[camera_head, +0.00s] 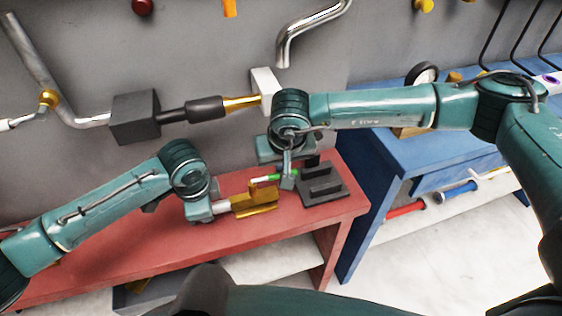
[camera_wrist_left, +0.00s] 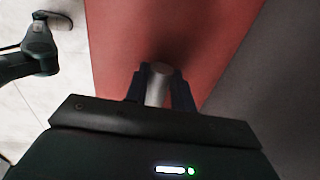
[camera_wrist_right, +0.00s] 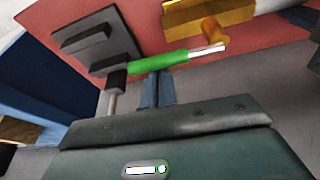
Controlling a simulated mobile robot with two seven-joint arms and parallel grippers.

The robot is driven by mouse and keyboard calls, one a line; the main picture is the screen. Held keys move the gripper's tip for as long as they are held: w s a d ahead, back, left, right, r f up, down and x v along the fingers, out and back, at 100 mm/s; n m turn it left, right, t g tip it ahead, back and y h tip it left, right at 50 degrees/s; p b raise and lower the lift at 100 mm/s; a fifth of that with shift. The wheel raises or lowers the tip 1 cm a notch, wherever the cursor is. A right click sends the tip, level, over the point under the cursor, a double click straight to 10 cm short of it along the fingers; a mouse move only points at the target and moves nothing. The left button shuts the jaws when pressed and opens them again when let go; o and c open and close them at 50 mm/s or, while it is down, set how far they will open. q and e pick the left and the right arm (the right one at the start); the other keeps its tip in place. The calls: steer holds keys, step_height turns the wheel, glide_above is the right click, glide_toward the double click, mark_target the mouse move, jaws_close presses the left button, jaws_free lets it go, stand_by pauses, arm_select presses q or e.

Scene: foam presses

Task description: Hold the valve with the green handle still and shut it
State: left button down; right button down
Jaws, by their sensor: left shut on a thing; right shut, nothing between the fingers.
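The valve has a brass body (camera_head: 255,201) and a green handle (camera_head: 268,178); it is over the red table. My left gripper (camera_head: 221,206) is shut on the grey pipe end at the valve's left side. This pipe (camera_wrist_left: 157,84) stands between its fingers in the left wrist view. My right gripper (camera_head: 288,182) is shut and empty, its fingertips at the green handle's right end. In the right wrist view the closed fingers (camera_wrist_right: 158,88) are right beside the green handle (camera_wrist_right: 158,62), with the brass body (camera_wrist_right: 207,15) beyond. I cannot tell whether they touch the handle.
A black ridged fixture (camera_head: 325,187) stands on the red table (camera_head: 345,213), just right of the valve. A blue workbench (camera_head: 395,165) is further right. Pipes and a grey block (camera_head: 135,117) are along the wall behind. The red table's front left is mostly clear.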

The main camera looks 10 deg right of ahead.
steer(key=shift+s, duration=0.2)
steer(key=s+a+m+g+h, duration=0.1)
steer(key=s+a+m+h, duration=0.1)
steer(key=s+m, duration=0.5)
steer(key=a+m, duration=0.1)
steer(key=m, duration=0.2)
steer(key=shift+h, duration=0.4)
steer(key=shift+s, duration=0.25)
steer(key=shift+s+d, duration=0.2)
steer(key=shift+s, duration=0.4)
steer(key=w+v, duration=0.1)
steer(key=v, duration=0.9)
steer(key=shift+a, duration=0.25)
